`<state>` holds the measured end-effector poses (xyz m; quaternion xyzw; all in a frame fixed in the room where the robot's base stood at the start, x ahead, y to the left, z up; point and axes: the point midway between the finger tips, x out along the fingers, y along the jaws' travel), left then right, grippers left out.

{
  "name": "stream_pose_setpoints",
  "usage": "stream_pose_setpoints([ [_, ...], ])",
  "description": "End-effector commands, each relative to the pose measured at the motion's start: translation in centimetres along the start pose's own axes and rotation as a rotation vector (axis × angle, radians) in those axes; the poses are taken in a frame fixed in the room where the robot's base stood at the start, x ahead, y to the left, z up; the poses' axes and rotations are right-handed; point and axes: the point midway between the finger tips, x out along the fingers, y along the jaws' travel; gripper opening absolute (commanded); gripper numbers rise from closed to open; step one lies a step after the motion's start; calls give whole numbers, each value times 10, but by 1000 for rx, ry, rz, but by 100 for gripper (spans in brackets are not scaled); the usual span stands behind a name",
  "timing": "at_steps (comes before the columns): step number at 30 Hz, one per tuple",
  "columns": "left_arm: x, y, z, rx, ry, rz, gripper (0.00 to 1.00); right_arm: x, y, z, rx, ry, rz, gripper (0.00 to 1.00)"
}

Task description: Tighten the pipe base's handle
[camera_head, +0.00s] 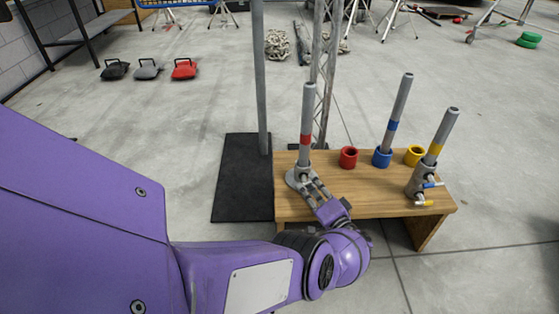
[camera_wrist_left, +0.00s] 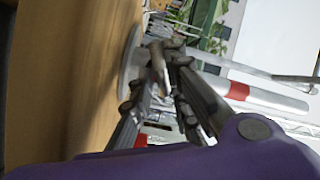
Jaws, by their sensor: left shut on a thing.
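A grey pipe with a red band (camera_head: 306,130) stands upright in a grey pipe base (camera_head: 297,178) at the left end of the wooden bench. My left gripper (camera_head: 314,187) is at the front right side of this base, its fingers close against it. In the left wrist view, the red-banded pipe (camera_wrist_left: 262,97) and the round base flange (camera_wrist_left: 131,62) lie beyond the fingertips (camera_wrist_left: 167,75). The left gripper is shut on a small part at the base, apparently its handle, which the fingers mostly hide. My right gripper is not in view.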

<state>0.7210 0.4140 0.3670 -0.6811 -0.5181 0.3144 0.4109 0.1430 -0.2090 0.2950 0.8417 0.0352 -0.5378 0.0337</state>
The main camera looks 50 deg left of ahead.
Motion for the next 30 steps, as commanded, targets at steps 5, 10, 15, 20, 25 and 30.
stream_pose_setpoints([
  [5, 3, -2, -4, -3, 8, -4, 0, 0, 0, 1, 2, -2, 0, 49],
  [10, 3, -2, -4, -4, 7, -4, 19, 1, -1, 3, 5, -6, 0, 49],
  [15, 2, -2, -4, -4, 5, -2, 34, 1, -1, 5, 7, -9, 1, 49],
  [20, 1, -1, -3, -3, 4, -1, 34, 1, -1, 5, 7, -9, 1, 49],
  [25, -3, 0, -3, -3, 4, 0, 34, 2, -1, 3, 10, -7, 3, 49],
  [30, -20, 1, -2, -3, 4, 1, 34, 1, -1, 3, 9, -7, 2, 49],
])
